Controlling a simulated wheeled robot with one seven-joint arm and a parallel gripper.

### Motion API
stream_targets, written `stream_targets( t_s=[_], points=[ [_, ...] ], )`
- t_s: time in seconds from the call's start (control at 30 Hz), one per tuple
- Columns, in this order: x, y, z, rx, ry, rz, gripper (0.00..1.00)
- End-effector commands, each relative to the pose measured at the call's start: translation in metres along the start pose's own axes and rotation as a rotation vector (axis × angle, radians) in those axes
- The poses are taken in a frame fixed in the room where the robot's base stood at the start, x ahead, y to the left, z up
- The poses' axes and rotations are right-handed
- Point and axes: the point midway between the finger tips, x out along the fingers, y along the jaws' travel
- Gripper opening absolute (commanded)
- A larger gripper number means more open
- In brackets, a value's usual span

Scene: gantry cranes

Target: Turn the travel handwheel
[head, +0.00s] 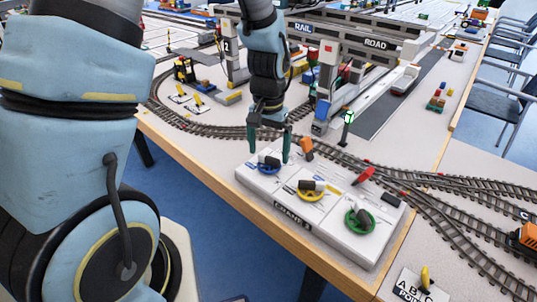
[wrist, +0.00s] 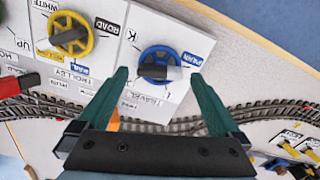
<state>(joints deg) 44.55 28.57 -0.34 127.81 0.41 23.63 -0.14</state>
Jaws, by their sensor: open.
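The blue handwheel (wrist: 158,50) sits on a white panel. The label beside it in the wrist view appears to read TRAVEL. A grey and black knob (wrist: 160,72) stands on the wheel's near side. In the head view the blue handwheel (head: 265,168) is the leftmost of the wheels on the control box. My gripper (head: 269,153) points down over it with its green fingers spread. In the wrist view my gripper (wrist: 160,76) has one fingertip on each side of the knob, apart from it. Nothing is held. The exact fingertip height is unclear.
The control box (head: 335,245) also has a yellow handwheel (head: 312,197) and a green handwheel (head: 350,226). A red lever (head: 364,175) and an orange piece (head: 306,148) stand at its back edge. Rail track (head: 215,130) curves behind. The table's front edge is close.

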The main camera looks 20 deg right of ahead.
Motion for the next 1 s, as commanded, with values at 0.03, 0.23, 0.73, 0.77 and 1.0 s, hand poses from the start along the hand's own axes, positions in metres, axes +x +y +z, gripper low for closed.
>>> stream_targets(
  t_s=[0.03,0.23,0.73,0.77,1.0],
  points=[
    [-0.009,0.0,-0.001,0.0,0.006,0.0,1.0],
    [-0.049,0.0,-0.001,-0.001,0.006,0.0,1.0],
    [-0.089,0.0,0.0,-0.001,-0.001,0.0,1.0],
    [-0.088,0.0,0.0,-0.001,-0.001,0.0,1.0],
    [-0.089,-0.005,0.003,-0.014,0.001,0.0,1.0]
  ],
)
